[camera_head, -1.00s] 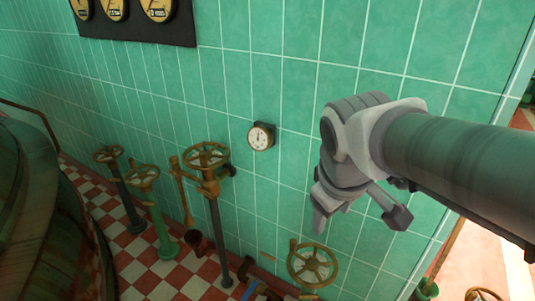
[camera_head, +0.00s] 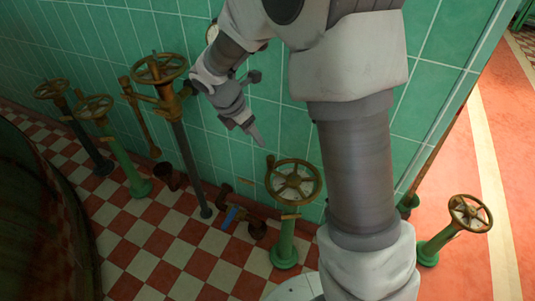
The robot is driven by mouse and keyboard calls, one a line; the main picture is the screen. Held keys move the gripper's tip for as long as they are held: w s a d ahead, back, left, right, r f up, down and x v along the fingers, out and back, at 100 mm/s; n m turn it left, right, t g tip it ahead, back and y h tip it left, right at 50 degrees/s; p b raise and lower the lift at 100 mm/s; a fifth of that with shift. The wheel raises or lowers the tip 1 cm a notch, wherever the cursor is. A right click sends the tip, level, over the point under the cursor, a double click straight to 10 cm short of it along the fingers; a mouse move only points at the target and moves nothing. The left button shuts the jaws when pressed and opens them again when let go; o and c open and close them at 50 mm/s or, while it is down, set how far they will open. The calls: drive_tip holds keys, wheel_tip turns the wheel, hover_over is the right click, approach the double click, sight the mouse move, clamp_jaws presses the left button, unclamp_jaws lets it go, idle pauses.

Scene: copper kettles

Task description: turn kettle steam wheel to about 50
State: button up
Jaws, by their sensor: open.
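Several brass handwheels stand on posts; no readable label shows which is the kettle steam wheel. One wheel (camera_head: 160,68) tops a dark post by the wall, left of my gripper. Another wheel (camera_head: 293,181) sits on a short green post, below and right of my gripper. Two more, a rear wheel (camera_head: 51,88) and a green-post wheel (camera_head: 94,107), stand at the left. My gripper (camera_head: 256,108) is open and empty, its fingers apart and pointing right and down, touching no wheel. The round wall gauge is mostly hidden behind my arm, and I cannot read it.
The green tiled wall (camera_head: 310,130) stands close behind the wheels. A dark round vessel (camera_head: 35,220) fills the lower left. Low pipes with a blue part (camera_head: 231,217) lie on the checkered floor. Another wheel (camera_head: 469,212) stands right, on the open red floor.

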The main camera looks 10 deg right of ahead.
sight(269, 158)
drive_tip(key=b+x, duration=0.6)
drive_tip(key=x, duration=1.1)
drive_tip(key=shift+s, duration=0.1)
clamp_jaws()
idle(0.7)
